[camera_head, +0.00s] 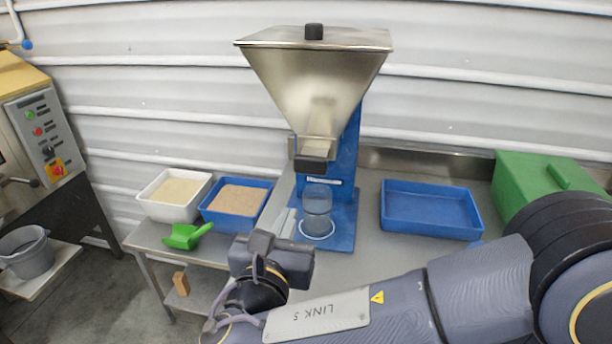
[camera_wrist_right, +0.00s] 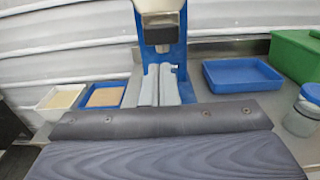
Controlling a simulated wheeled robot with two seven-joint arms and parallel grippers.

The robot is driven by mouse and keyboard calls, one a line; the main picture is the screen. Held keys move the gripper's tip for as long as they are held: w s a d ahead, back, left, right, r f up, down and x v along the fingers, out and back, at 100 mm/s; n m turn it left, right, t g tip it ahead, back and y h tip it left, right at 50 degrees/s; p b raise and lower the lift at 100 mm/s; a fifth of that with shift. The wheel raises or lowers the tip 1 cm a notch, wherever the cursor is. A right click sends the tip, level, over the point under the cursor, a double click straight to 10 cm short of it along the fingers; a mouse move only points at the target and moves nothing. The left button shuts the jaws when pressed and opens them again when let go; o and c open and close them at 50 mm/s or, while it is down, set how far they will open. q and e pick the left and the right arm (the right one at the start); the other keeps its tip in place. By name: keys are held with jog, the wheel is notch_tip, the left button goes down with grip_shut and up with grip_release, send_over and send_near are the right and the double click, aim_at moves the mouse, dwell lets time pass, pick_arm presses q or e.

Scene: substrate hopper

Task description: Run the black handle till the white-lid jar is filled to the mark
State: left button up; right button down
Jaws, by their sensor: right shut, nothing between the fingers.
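A metal hopper (camera_head: 315,80) stands on a blue stand (camera_head: 345,200). The black handle (camera_head: 311,163) is at its spout and also shows in the wrist view (camera_wrist_right: 160,35). A clear jar (camera_head: 318,203) stands upright below the spout, with a white ring around its bottom. Its fill level and mark are too small to tell. My right gripper (camera_head: 287,219) is shut and empty, left of this jar and below the handle, touching neither as far as I can see. Its pale fingers also show in the wrist view (camera_wrist_right: 160,84). My left gripper is out of view.
A white tub (camera_head: 152,205) and a blue tub (camera_head: 210,218) hold pale and tan material, near a green scoop (camera_head: 186,236). A blue tray (camera_head: 430,222) and green box (camera_head: 520,185) stand right. Another jar (camera_wrist_right: 303,118) shows at the wrist view's right edge.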

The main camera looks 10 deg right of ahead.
aim_at(311, 165)
jog(key=shift+d, duration=0.1)
jog(key=p+x, duration=0.2)
jog(key=x, duration=1.2)
jog(key=x, duration=0.3)
jog(key=shift+d, duration=0.15)
jog(key=shift+w, duration=0.2)
jog(key=shift+r, duration=0.1)
jog(key=shift+d+r, duration=0.2)
dwell(3.4)
